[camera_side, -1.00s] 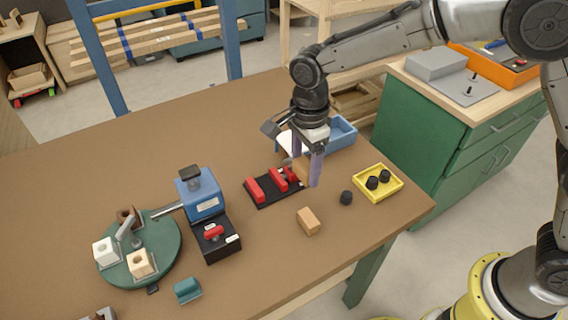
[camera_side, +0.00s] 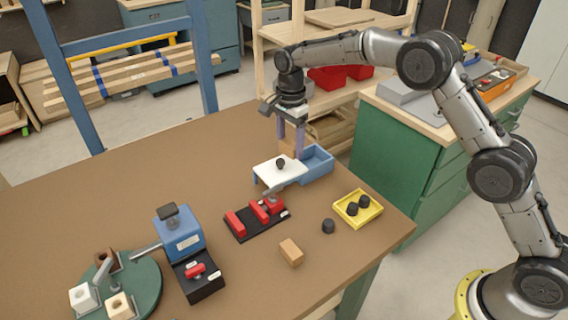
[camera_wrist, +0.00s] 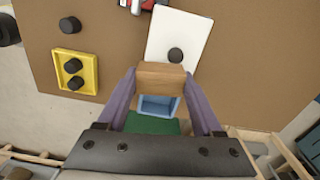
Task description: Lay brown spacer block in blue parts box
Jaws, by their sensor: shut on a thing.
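My gripper (camera_side: 290,150) is shut on a brown spacer block (camera_wrist: 161,75), with one purple finger on each side of it. In the side view the block is partly hidden behind the fingers. The blue parts box (camera_side: 319,161) is an open tray at the far edge of the table. The held block is up in the air near the box's left end. In the wrist view the blue box (camera_wrist: 159,104) shows just past the block, partly covered by it; the inside that shows looks empty.
A white plate (camera_side: 267,170) with a black knob stands left of the box. A red-and-black fixture (camera_side: 243,222), a yellow tray (camera_side: 346,210) with black knobs, a loose black knob (camera_side: 328,226) and another wooden block (camera_side: 291,252) lie nearer. The left far table is clear.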

